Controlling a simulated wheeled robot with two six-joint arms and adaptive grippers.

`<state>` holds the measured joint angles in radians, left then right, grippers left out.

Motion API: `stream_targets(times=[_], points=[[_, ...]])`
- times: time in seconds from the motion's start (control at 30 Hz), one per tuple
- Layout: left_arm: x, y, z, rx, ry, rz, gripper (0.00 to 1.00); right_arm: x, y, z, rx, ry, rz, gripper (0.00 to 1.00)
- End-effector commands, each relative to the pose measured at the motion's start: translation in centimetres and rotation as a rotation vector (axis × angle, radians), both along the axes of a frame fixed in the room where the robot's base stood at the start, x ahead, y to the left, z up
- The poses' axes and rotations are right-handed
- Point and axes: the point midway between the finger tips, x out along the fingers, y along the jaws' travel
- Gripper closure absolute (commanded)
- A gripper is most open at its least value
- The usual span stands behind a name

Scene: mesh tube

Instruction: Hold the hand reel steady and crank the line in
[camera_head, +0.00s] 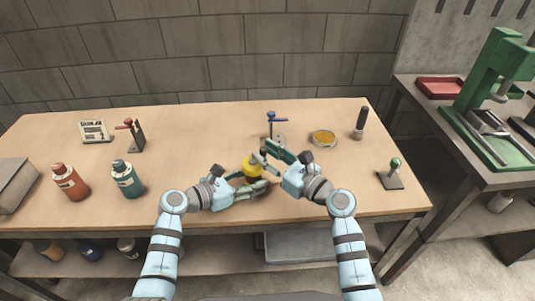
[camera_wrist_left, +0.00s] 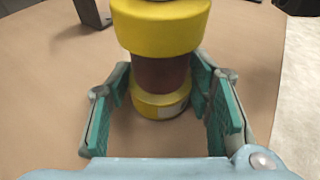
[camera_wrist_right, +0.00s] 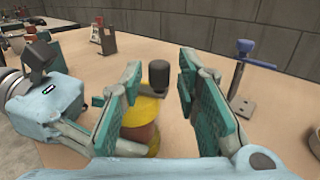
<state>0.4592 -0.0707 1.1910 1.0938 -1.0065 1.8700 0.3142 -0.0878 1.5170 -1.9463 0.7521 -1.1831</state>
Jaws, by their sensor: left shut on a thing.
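The hand reel (camera_head: 251,163) has yellow flanges and stands near the table's front middle. In the left wrist view its reddish-brown core (camera_wrist_left: 160,75) shows between two yellow rims. My left gripper (camera_head: 248,182) is shut on the reel from the left, one finger on each side of it. In the right wrist view a black knob (camera_wrist_right: 158,74) stands above the partly hidden yellow reel (camera_wrist_right: 145,112). My right gripper (camera_wrist_right: 160,82) is open, with its fingers apart on either side of the knob. Contact with the knob cannot be made out. No line is clearly visible.
A blue-handled stand (camera_head: 270,122) is just behind the reel. A yellow-filled dish (camera_head: 323,137), a dark upright handle (camera_head: 361,122) and a green-knobbed stand (camera_head: 391,172) are to the right. Two bottles (camera_head: 127,180) and a red-topped stand (camera_head: 134,135) are to the left.

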Motion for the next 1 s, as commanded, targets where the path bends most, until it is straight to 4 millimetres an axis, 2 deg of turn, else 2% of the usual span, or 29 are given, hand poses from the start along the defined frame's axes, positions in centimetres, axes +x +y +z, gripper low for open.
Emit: stream_targets(times=[0.03, 0.13, 0.3, 0.5, 0.7, 0.73, 0.83, 1.0], points=[[-0.02, 0.0, -0.03, 0.0, 0.0, -0.001, 0.69, -0.01, -0.01, -0.01, 0.0, 0.0, 0.0, 0.83], [-0.02, 0.0, -0.03, 0.001, 0.001, -0.001, 0.69, -0.02, -0.01, -0.01, 0.0, 0.0, 0.0, 0.99], [-0.02, 0.0, -0.04, 0.001, 0.001, -0.001, 0.69, -0.12, 0.06, -0.04, 0.001, 0.001, -0.013, 1.0], [-0.03, -0.02, -0.04, 0.001, 0.001, -0.001, 0.69, -0.56, 0.08, -0.06, 0.002, 0.002, -0.124, 1.0], [0.0, 0.0, -0.01, 0.0, 0.0, 0.0, 0.69, -0.53, 0.04, -0.04, 0.001, 0.001, -0.125, 1.0], [0.0, 0.0, -0.01, 0.0, 0.0, 0.0, 0.69, -0.53, 0.04, -0.04, 0.001, 0.001, -0.125, 0.82], [0.0, 0.0, -0.01, 0.0, 0.0, 0.0, 0.69, -0.52, 0.03, -0.04, 0.001, 0.001, -0.124, 0.66], [0.0, 0.0, -0.01, 0.0, 0.0, 0.0, 0.69, -0.52, 0.03, -0.03, 0.001, 0.001, -0.124, 0.64]])
